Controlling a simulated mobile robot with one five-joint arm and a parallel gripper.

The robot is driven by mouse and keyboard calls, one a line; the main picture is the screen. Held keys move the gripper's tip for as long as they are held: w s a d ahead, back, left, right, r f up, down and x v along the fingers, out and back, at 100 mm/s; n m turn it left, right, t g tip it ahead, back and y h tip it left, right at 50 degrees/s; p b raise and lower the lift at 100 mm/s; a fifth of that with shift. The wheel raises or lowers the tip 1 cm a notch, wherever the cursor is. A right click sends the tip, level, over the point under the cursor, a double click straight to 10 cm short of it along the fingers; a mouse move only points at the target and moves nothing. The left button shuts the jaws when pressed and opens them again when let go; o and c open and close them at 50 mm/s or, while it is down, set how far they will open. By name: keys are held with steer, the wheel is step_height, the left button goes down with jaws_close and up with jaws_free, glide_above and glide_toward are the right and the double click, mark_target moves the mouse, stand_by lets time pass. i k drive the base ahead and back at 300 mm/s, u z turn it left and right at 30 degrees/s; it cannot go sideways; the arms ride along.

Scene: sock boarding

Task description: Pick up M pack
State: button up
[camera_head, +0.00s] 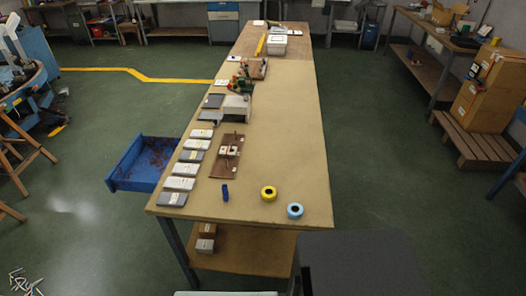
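Several flat packs lie in a row along the left edge of the long tan table (285,130). From the near end they are a grey pack (167,199), a white pack (175,184), another white pack (181,169), a grey one (187,156), then white packs (193,144). Each has a small label, too small to read, so I cannot tell which is the M pack. My gripper is not in view.
A brown board (226,166) with small parts lies beside the packs. A blue cylinder (225,193), a yellow roll (268,193) and a blue roll (295,211) stand near the front. An open blue drawer (127,160) juts out left.

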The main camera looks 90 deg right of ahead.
mark_target(225, 150)
steer(key=z, duration=0.05)
steer(key=k, duration=0.55)
steer(key=z, duration=1.2)
steer(key=i, duration=0.5)
